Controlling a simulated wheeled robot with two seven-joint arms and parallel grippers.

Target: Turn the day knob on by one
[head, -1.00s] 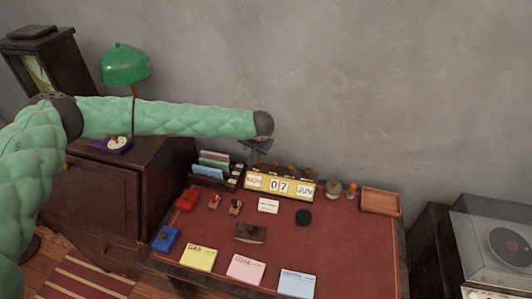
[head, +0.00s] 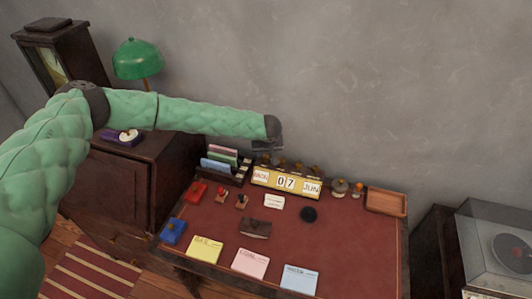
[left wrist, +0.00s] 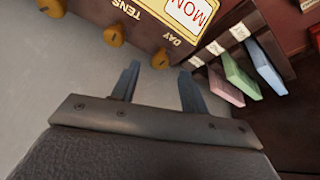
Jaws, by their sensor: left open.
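The desk calendar (head: 287,183) has a yellow front reading MON 07 JUN and a row of small brass knobs along its top. In the left wrist view, the day knob (left wrist: 160,59) is a rounded brass knob beside the label DAY. The tens knob (left wrist: 113,35) is beside it, near the label TENS. My left gripper (left wrist: 159,70) is open, its two fingertips on either side of the day knob, which shows between and just past them. I cannot tell whether they touch it. In the head view the left gripper (head: 270,148) is above the calendar's left end. My right gripper is out of view.
A card rack (head: 226,163) stands close left of the calendar; its cards show near my fingers in the wrist view. A bell (head: 340,186) and wooden tray (head: 386,201) are to the right. Cards and stamps lie on the red desk top. The grey wall is close behind.

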